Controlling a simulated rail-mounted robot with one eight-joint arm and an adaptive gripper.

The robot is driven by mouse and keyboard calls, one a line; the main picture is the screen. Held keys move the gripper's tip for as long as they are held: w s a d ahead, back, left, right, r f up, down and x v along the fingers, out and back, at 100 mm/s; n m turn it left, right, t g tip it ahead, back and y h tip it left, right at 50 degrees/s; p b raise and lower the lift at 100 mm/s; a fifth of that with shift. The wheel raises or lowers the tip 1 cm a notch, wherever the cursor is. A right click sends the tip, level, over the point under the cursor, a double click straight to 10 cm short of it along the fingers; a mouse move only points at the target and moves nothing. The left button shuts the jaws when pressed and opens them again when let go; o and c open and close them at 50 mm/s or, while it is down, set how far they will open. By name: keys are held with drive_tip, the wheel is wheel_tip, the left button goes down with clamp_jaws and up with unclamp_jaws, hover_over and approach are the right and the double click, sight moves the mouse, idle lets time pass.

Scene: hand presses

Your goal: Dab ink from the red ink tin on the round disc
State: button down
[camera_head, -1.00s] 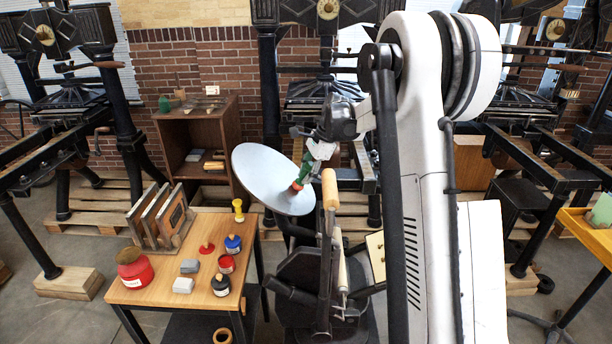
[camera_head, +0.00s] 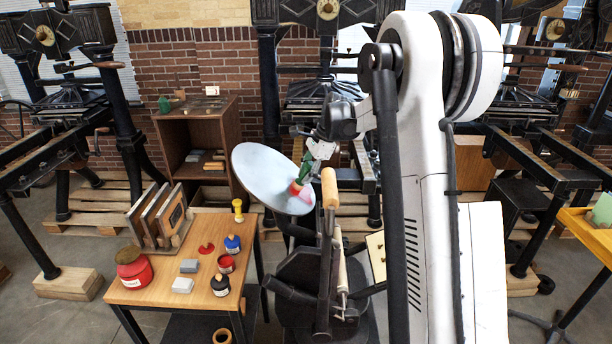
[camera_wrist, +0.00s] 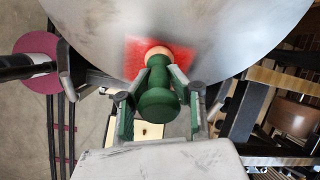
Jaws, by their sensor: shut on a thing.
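My gripper (camera_wrist: 160,88) is shut on a dabber with a green turned handle (camera_wrist: 158,103). In the head view the dabber's handle (camera_head: 304,170) points down to the grey round disc (camera_head: 262,172). The dabber's lower end is at the disc's lower right part and appears to touch it. In the wrist view a red square patch (camera_wrist: 134,58) shows on the disc (camera_wrist: 220,40) around the dabber's end. The dabber's working face is hidden.
The wooden table (camera_head: 160,294) also holds a blue tin (camera_head: 232,244), a black tin (camera_head: 220,286), a large red jar (camera_head: 133,268), grey blocks and a rack of frames (camera_head: 162,218). A press roller handle (camera_head: 330,188) stands close right of the disc.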

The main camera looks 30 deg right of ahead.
drive_tip(key=shift+r, duration=0.1)
drive_tip(key=d+r, duration=0.1)
drive_tip(key=s+d+r+p, duration=0.1)
drive_tip(key=r, duration=0.1)
drive_tip(key=d+r, duration=0.1)
drive_tip(key=shift+s+r, duration=0.35)
idle(0.3)
